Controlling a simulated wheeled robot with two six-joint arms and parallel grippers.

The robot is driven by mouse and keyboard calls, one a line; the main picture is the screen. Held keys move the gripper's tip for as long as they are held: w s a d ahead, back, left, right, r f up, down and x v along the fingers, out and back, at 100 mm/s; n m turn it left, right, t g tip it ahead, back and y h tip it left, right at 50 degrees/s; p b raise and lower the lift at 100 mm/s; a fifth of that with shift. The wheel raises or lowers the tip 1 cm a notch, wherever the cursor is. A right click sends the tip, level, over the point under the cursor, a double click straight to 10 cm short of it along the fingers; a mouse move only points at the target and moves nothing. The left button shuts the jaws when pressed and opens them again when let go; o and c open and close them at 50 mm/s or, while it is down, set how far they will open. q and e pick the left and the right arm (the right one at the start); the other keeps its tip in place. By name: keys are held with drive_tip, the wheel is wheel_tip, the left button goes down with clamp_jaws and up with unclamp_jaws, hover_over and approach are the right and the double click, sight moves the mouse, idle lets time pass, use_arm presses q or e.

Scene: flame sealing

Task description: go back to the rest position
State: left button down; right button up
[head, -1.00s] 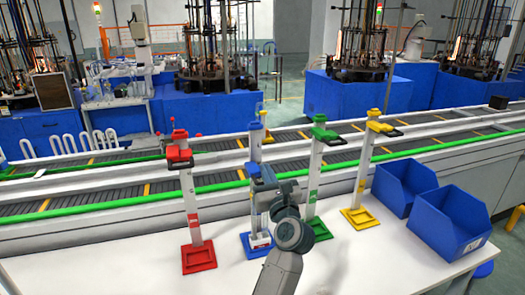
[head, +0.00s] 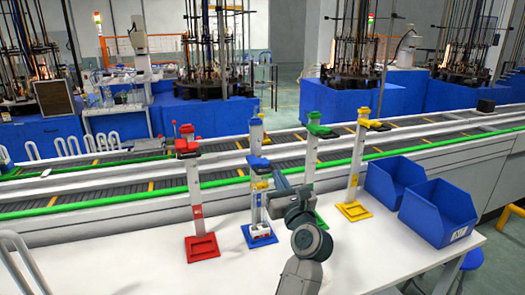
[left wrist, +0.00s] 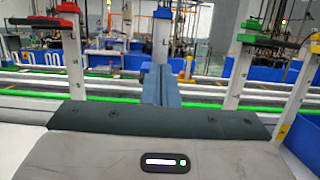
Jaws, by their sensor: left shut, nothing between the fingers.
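My left gripper (head: 275,181) is shut and empty, in front of and a little right of the blue stand (head: 256,203). In the left wrist view its two blue-grey fingers (left wrist: 161,84) are together and point at the blue stand's white post (left wrist: 161,38). The red stand (head: 194,190) is left of it, and the green stand (head: 311,160) and yellow stand (head: 354,180) are to the right. My left arm partly hides the green stand's base. My right gripper is in neither view.
Two blue bins, one farther back (head: 392,181) and one nearer (head: 437,214), stand at the right of the white table (head: 150,262). A conveyor with a green rail (head: 110,205) runs behind.

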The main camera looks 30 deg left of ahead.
use_arm(q)
drive_tip(key=shift+s+d, duration=0.1)
drive_tip(key=shift+d, duration=0.15)
drive_tip(key=shift+s+d, duration=0.1)
idle(0.3)
